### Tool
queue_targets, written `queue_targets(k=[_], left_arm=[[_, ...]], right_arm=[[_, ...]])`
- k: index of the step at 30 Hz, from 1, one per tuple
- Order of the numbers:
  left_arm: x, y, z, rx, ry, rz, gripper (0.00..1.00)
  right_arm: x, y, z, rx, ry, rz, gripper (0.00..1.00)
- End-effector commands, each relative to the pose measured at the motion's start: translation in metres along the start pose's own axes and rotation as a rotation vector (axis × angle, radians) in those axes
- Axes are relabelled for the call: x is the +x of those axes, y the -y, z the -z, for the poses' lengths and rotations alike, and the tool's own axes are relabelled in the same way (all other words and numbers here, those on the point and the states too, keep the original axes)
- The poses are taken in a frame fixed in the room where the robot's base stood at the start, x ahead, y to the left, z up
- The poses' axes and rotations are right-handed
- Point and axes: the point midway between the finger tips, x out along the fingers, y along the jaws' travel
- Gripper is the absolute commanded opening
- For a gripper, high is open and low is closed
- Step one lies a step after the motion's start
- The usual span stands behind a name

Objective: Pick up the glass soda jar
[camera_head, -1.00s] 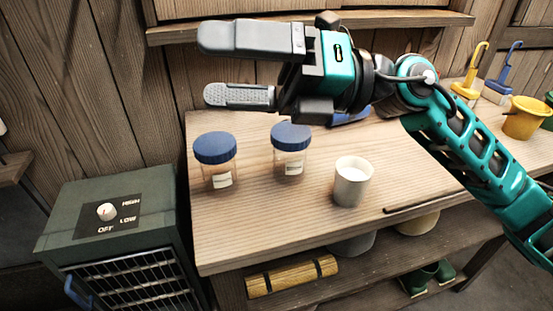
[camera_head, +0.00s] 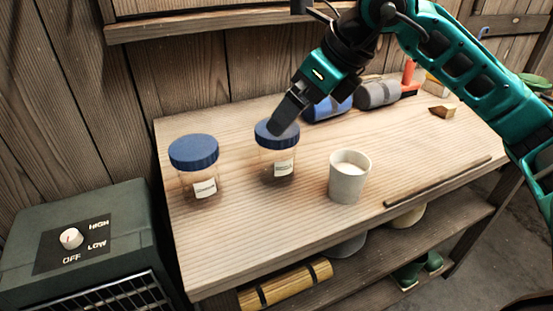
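Two clear jars with blue lids and white labels stand upright on the wooden workbench (camera_head: 240,245). One jar (camera_head: 203,184) is at the left end, and the other jar (camera_head: 278,167) is right of it, with a little dark content at its bottom. The labels are too small to read, so I cannot tell which is the soda jar. My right gripper (camera_head: 277,127) points down at the lid of the right-hand jar and overlaps it. I see its fingers edge-on, so contact and opening are unclear. My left gripper is out of view.
A white cup (camera_head: 348,178) with white content stands right of the jars. A blue cylinder (camera_head: 328,109) and a grey one (camera_head: 377,93) lie behind. A thin rod (camera_head: 438,182) lies along the front edge. A heater box (camera_head: 80,240) stands left.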

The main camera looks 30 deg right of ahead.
Motion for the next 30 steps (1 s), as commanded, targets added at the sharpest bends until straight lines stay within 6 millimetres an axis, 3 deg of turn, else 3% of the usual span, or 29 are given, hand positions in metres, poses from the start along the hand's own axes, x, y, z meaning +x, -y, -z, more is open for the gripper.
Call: queue_targets(k=[18,26,30], left_arm=[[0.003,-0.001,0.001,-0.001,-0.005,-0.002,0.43],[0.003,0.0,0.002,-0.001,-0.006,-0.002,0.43],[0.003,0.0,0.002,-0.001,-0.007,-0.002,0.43]], right_arm=[[0.068,-0.006,0.004,0.0,0.0,-0.004,1.0],[0.07,-0.006,0.003,-0.001,0.002,-0.002,1.0],[0.07,-0.006,0.004,-0.001,0.002,-0.002,0.87]])
